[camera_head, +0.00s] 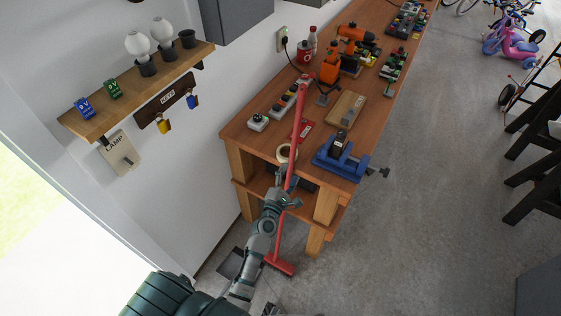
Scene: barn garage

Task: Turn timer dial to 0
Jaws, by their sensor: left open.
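A small grey-white box (258,122) with a raised round top sits at the near left corner of the wooden workbench (236,134). It may be the timer, but its dial marks are too small to read. My left gripper (289,197) is open in front of the bench's near end, below and right of that box and apart from it in the picture. It overlaps a long red-handled tool (299,120); I cannot tell whether they touch. My right gripper is not in view.
A shelf (140,85) and LAMP switch (119,153) are on the left wall.

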